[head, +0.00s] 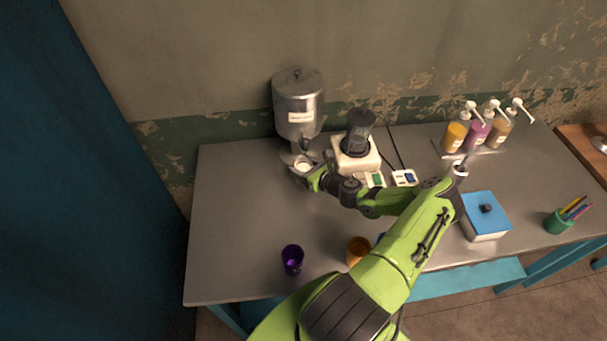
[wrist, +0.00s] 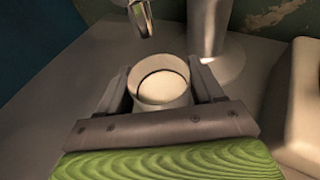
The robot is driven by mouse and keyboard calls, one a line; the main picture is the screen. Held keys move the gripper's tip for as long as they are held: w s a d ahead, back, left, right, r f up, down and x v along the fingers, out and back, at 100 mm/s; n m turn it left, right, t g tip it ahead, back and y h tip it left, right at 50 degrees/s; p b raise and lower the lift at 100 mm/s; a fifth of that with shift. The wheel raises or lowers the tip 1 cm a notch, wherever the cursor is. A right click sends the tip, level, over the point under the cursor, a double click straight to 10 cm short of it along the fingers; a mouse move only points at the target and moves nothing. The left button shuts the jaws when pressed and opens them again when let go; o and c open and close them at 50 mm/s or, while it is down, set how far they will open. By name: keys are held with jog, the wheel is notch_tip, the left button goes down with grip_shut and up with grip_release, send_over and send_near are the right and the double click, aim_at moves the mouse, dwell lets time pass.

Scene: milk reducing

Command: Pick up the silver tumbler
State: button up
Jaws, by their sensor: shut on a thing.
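The silver tumbler (wrist: 161,84) is between the two fingers of my gripper (wrist: 163,92) in the wrist view. It is upright and holds a pale, milky liquid. In the head view, the tumbler (head: 302,165) shows at the end of my gripper (head: 301,170), by the foot of the metal dispenser (head: 298,108). My gripper is shut on the tumbler's sides. Whether the tumbler touches the table cannot be told.
The dispenser's spout (wrist: 140,18) is just beyond the tumbler. A blender (head: 357,140) stands to the right. A purple cup (head: 292,259) and an orange cup (head: 358,250) stand near the front edge. The table's left part (head: 235,200) is clear.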

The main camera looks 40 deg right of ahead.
jog(key=shift+r, duration=0.5)
notch_tip(320, 180, up, 3)
jog(key=shift+f, duration=0.2)
jog(key=s+b, duration=0.1)
jog(key=s, duration=1.7)
jog(key=shift+a+b, duration=0.1)
jog(key=shift+b, duration=0.25)
